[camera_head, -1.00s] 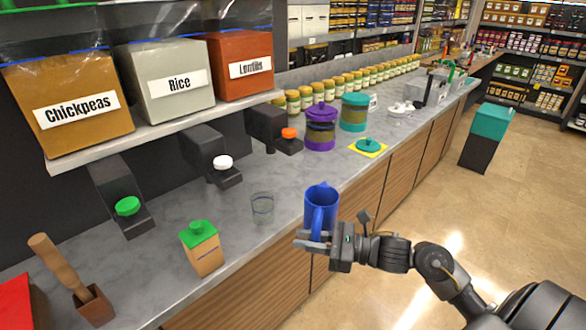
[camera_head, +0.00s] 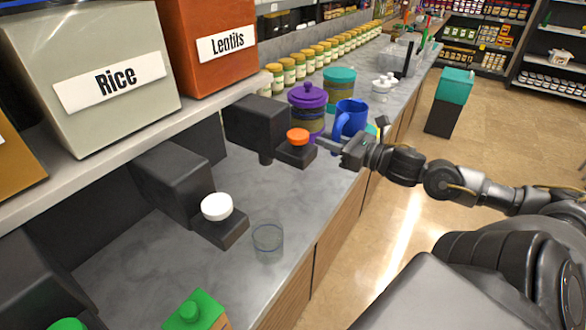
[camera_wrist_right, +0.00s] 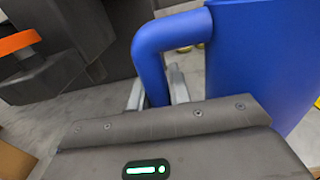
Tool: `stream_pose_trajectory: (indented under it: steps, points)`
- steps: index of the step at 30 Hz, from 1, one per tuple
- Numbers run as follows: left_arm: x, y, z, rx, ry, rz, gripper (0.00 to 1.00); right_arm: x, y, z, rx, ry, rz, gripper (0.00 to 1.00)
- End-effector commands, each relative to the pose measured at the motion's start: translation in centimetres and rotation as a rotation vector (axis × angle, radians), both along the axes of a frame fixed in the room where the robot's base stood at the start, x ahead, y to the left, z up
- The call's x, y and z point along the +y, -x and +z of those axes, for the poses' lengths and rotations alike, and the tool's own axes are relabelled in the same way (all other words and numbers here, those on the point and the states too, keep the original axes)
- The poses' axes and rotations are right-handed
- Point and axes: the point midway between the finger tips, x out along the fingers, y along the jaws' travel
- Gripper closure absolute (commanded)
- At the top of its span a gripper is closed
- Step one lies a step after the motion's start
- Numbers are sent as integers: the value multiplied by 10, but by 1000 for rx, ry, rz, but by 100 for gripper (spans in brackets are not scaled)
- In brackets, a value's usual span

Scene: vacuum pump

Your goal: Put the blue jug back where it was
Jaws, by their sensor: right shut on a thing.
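The blue jug (camera_head: 350,115) is upright in the head view, in front of the purple-lidded jar. My right gripper (camera_head: 335,147) is shut on the jug's handle. In the right wrist view the jug's blue body (camera_wrist_right: 262,60) fills the right side, and its handle (camera_wrist_right: 150,62) passes between my gripper fingers (camera_wrist_right: 155,92). The jug's base is partly hidden behind the gripper, so I cannot tell if it touches the counter. My left gripper is not in view.
A purple-lidded jar (camera_head: 307,97) and a teal-lidded jar (camera_head: 339,75) stand close behind the jug. A dispenser with an orange knob (camera_head: 298,137) is just left of it. An empty glass (camera_head: 267,242) stands on the grey counter (camera_head: 300,195), which is clear between them.

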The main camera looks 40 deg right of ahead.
Motion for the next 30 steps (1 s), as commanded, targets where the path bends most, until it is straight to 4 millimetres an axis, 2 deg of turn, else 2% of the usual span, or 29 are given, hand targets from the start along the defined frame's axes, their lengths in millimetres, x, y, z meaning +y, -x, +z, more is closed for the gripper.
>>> stream_pose_trajectory:
  steps: [5,13,18,25,30]
  points:
    - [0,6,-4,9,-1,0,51,7,-13,-4,-7,2,6,100]
    - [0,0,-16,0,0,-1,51,21,-43,-19,-9,3,1,100]
    - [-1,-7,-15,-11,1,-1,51,27,-56,-24,-10,0,-3,100]
    - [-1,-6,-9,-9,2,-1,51,40,-81,-34,-11,-3,-3,100]
    - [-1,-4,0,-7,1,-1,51,51,-104,-66,-5,-5,-4,100]
